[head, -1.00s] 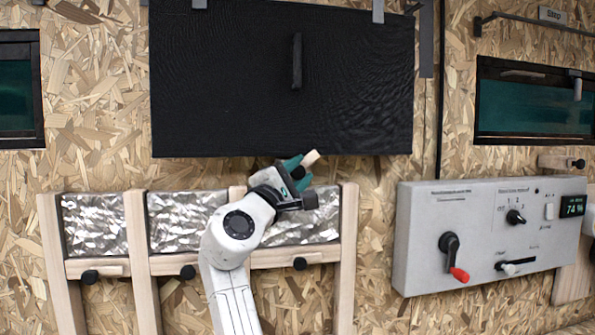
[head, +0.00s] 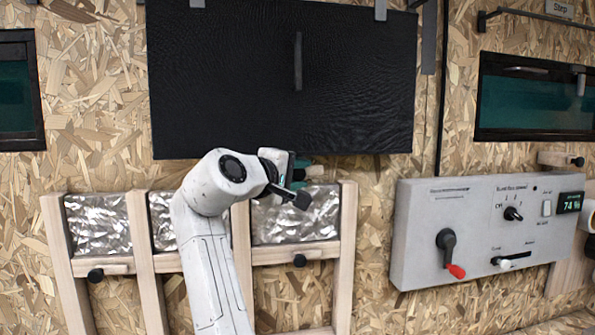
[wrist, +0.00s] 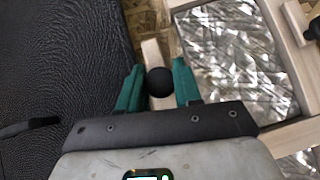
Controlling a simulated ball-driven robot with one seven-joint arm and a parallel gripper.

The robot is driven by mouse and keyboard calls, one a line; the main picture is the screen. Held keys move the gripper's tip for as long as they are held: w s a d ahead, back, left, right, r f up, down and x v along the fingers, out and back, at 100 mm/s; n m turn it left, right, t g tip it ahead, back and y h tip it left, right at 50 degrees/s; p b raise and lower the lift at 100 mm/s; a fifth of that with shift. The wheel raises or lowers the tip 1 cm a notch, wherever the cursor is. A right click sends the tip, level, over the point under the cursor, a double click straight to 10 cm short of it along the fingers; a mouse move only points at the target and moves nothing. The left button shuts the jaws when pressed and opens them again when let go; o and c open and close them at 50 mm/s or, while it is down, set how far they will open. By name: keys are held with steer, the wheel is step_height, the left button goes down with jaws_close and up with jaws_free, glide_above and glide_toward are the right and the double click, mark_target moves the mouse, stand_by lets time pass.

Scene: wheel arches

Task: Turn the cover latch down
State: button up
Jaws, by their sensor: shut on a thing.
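The cover latch is a pale wooden bar (wrist: 151,55) with a round black knob (wrist: 160,82), seen in the wrist view between the black panel and the foil. My gripper (wrist: 158,84) has its two green fingers on either side of the knob, shut on it. The bar points away from the gripper beyond the knob.
Wooden frames (head: 347,250) around foil-faced insulation (head: 98,225) stand below the cover, with other knobbed latches, such as one at the right (head: 300,261). A grey control box (head: 415,230) projects from the wall at the right. Open wall lies between cover and box.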

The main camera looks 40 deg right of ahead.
steer(key=shift+s+d+f, duration=0.1)
steer(key=shift+s+f, duration=0.05)
steer(key=shift+f, duration=0.05)
steer(key=o, duration=1)
steer(key=shift+r, duration=0.1)
steer(key=shift+o, duration=0.2)
steer(key=b+v, duration=0.3)
steer(key=v, duration=0.8)
